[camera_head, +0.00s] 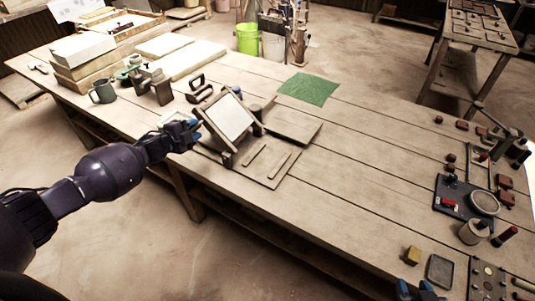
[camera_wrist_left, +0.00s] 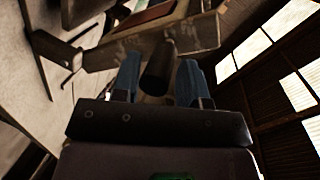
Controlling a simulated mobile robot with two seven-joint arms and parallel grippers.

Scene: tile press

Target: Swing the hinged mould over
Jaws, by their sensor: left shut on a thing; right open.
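The hinged mould (camera_head: 206,108) is a brown wooden frame around a pale panel, standing tilted up above its base board (camera_head: 278,178) on the table. My left gripper (camera_head: 193,128) is at the mould's left side. In the left wrist view its blue fingers (camera_wrist_left: 159,85) are shut on a dark round handle (camera_wrist_left: 158,64) that sticks out from the mould's wooden edge (camera_wrist_left: 190,40). The hinge is too small to make out. My right gripper (camera_head: 417,291) shows only its blue fingertips at the bottom edge; it is open, apart from the mould.
A flat board (camera_head: 290,127) lies right of the mould, with a green mat (camera_head: 308,89) behind. A dark wooden handled tool (camera_head: 197,90) and a mug (camera_head: 103,92) stand behind left. Small tools and a yellow block (camera_head: 412,255) are at right. The table's middle is clear.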

